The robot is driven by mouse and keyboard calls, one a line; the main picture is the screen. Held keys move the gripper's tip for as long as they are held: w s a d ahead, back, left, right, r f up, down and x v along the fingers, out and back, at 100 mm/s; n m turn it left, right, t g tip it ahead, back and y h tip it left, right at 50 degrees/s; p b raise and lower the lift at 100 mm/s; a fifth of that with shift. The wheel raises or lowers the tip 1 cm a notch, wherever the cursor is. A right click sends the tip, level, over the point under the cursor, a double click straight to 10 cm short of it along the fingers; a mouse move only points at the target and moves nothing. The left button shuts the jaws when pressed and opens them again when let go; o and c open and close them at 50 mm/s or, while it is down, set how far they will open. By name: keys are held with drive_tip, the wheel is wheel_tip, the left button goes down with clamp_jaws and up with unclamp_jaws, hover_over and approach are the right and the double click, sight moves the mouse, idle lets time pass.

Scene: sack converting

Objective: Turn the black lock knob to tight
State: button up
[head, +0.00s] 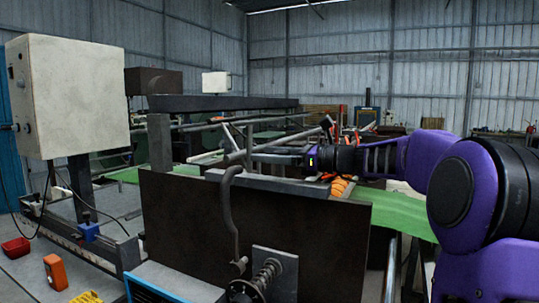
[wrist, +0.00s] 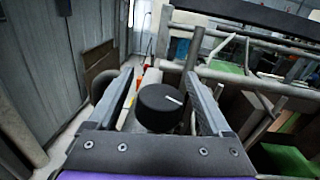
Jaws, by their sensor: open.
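The black lock knob (wrist: 158,108) is round, with a white line on its face that runs toward the right edge. In the wrist view it sits between the two fingers of my gripper (wrist: 160,80), with a visible gap on each side. My gripper is open and its grey fingers do not appear to touch the knob. In the head view my gripper (head: 268,155) reaches leftward over the machine, above a dark plate. I cannot make out the knob in the head view. No tight marking is readable.
A dark upright plate (head: 250,225) stands in front, with a curved grey pipe (head: 232,205) before it. Metal rails (wrist: 255,78) run close on the right in the wrist view. Green sheet (head: 400,212) lies to the right. A white cabinet (head: 68,95) stands at the left.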

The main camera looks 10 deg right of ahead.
clamp_jaws()
idle(0.3)
drive_tip(key=shift+t, duration=0.4)
